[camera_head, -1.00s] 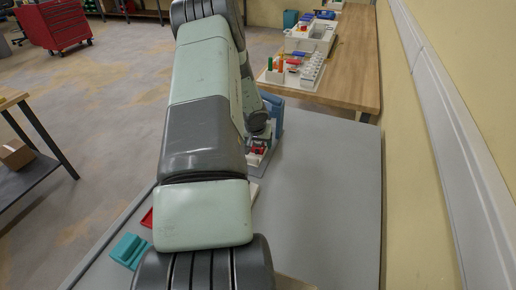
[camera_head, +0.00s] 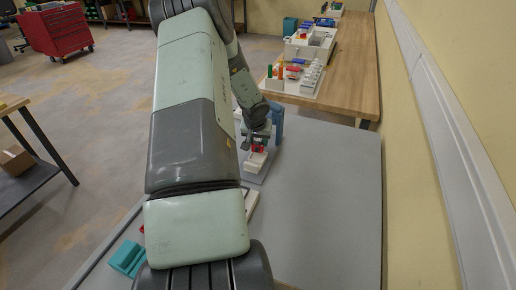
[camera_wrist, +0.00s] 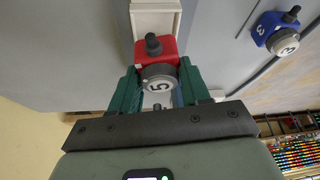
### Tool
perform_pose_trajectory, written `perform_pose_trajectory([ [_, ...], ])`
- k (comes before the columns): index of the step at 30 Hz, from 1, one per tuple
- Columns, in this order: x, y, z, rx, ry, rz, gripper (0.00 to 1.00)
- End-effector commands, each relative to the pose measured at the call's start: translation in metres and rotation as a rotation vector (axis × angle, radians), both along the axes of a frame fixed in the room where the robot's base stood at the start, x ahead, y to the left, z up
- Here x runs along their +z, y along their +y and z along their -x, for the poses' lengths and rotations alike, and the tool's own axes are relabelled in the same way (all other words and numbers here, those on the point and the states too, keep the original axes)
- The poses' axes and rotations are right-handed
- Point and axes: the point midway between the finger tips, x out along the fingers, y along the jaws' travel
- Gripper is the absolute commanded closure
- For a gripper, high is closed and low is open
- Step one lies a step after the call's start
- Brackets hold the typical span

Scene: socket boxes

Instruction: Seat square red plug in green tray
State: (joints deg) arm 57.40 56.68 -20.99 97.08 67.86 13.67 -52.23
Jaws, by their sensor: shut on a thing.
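A red plug (camera_wrist: 169,48) with a black stem and a round grey-white knob marked 5 sits between the green fingers of my gripper (camera_wrist: 159,78) in the wrist view. My gripper is shut on it. In the head view the red plug (camera_head: 259,148) shows small below my gripper, over a white socket box (camera_head: 256,162). The white box (camera_wrist: 155,8) lies behind the plug in the wrist view; I cannot tell whether they touch. A teal block (camera_head: 127,258) lies at the lower left of the head view; I cannot tell whether it is the green tray.
A blue plug marked 3 (camera_wrist: 272,30) is at the right of the wrist view. A blue upright piece (camera_head: 277,120) stands beside my gripper. The grey table (camera_head: 330,200) is clear on the right. A wooden bench (camera_head: 352,75) with parts stands beyond. My arm hides the table's left middle.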

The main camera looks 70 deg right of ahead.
Motion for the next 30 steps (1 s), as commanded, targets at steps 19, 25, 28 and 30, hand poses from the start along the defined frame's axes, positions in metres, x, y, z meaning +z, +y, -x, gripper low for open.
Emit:
perform_pose_trajectory([
  [19, 0.099, 0.066, -0.104, 0.206, -0.004, 0.002, 0.89],
  [25, 0.13, 0.134, -0.171, 0.378, -0.003, 0.001, 0.89],
  [28, 0.145, 0.173, -0.199, 0.466, -0.004, 0.001, 0.89],
  [30, 0.156, 0.201, -0.216, 0.531, -0.003, 0.002, 0.89],
])
